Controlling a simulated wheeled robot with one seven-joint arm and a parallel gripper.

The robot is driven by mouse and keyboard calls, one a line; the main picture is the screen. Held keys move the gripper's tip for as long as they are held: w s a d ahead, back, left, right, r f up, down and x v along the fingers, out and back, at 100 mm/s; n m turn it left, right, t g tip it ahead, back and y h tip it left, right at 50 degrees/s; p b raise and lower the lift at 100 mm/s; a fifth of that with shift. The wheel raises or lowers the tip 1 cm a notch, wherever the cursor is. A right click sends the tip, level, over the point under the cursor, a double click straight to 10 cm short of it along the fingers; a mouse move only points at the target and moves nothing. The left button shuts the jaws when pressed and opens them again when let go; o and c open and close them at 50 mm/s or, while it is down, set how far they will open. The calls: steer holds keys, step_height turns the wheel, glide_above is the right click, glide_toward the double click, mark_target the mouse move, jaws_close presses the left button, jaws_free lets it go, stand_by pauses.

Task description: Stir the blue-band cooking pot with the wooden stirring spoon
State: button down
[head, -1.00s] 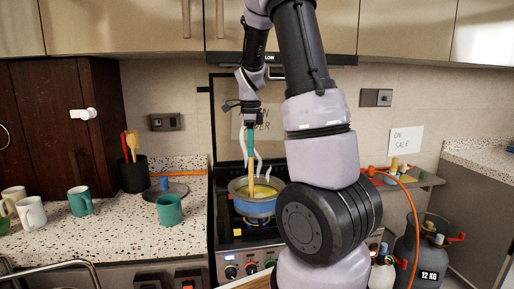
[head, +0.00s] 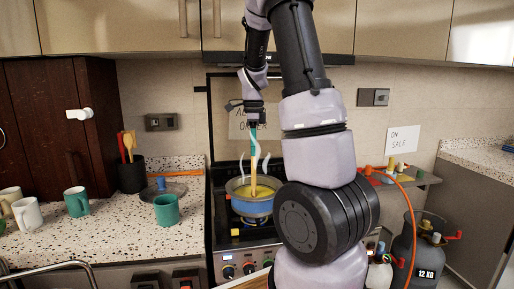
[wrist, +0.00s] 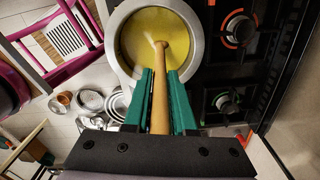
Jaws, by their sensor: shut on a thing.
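The blue-band cooking pot (head: 254,205) stands on the stove, filled with yellow liquid and with pale steam above it. In the wrist view the pot (wrist: 121,22) shows its wide grey rim and the yellow liquid inside. My gripper (head: 253,128) is above the pot, pointing down. Its green fingers (wrist: 163,98) are shut on the wooden stirring spoon (wrist: 160,88). The spoon (head: 253,172) hangs nearly upright, with its lower end in the yellow liquid. The head of the spoon is hidden in the liquid.
Several mugs, such as a teal mug (head: 166,211), stand on the speckled counter (head: 115,231) at left. A lid (head: 165,190) and a dark utensil holder (head: 131,177) are behind them. A grey gas cylinder (head: 425,255) is at right. Two burners (wrist: 228,101) beside the pot are bare.

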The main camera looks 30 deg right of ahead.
steer(key=shift+s+a, duration=0.15)
steer(key=shift+s, duration=0.45)
step_height(320, 180, up, 9)
steer(key=shift+f, duration=0.2)
stand_by(0.4)
stand_by(0.3)
step_height(320, 180, up, 5)
stand_by(0.5)
stand_by(1.1)
